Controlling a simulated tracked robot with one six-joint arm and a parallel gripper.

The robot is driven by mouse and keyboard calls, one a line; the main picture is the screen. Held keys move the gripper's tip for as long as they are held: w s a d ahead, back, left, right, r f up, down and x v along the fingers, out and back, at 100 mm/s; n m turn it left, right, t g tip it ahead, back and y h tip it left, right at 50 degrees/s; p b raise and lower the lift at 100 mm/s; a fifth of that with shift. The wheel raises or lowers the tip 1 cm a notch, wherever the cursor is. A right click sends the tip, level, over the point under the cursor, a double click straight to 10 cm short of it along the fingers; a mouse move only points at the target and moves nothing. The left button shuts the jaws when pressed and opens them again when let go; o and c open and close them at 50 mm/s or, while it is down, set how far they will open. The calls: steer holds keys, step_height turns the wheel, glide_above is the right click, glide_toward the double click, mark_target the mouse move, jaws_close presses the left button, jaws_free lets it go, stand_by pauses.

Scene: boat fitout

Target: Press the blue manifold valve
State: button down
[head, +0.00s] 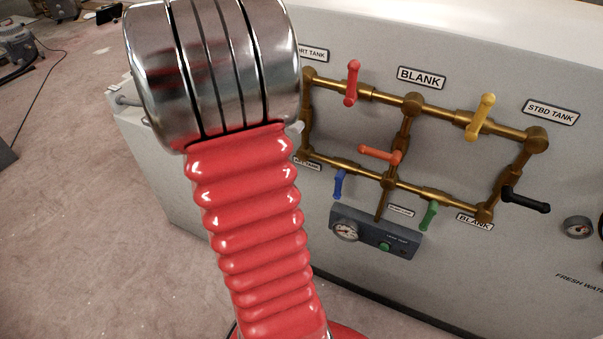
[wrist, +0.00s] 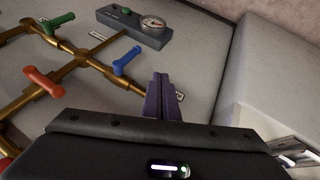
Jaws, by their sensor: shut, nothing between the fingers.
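The blue valve handle (head: 339,184) sits on the lower left of the brass pipe manifold (head: 403,187) in the head view, pointing down. In the wrist view the blue handle (wrist: 127,60) sticks up at an angle from a pipe, left of my gripper (wrist: 160,78). My gripper's dark purple fingers are together and empty. A gap shows between them and the blue handle in the picture; I cannot tell the distance in depth. In the head view my gripper is hidden behind my red bellows arm.
Other handles are close by: red (head: 352,83), yellow (head: 480,116), orange (head: 380,155), green (head: 429,215) and black (head: 526,200). A gauge panel (head: 376,234) with a green button is below the blue handle. Open carpeted floor (head: 90,220) lies to the left.

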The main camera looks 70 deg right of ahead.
mark_target(339, 185)
steer(key=shift+s+d+f+m+g, duration=0.15)
steer(key=shift+s+d+f+m, duration=0.15)
steer(key=shift+s+d+f, duration=0.25)
steer(key=shift+s+d+f+m+g, duration=0.15)
steer(key=shift+s+d+f+m, duration=0.15)
steer(key=shift+s+d, duration=0.4)
steer(key=s+d+f, duration=0.4)
steer(key=s+f, duration=0.4)
steer(key=shift+d, duration=0.25)
steer(key=shift+s, duration=0.1)
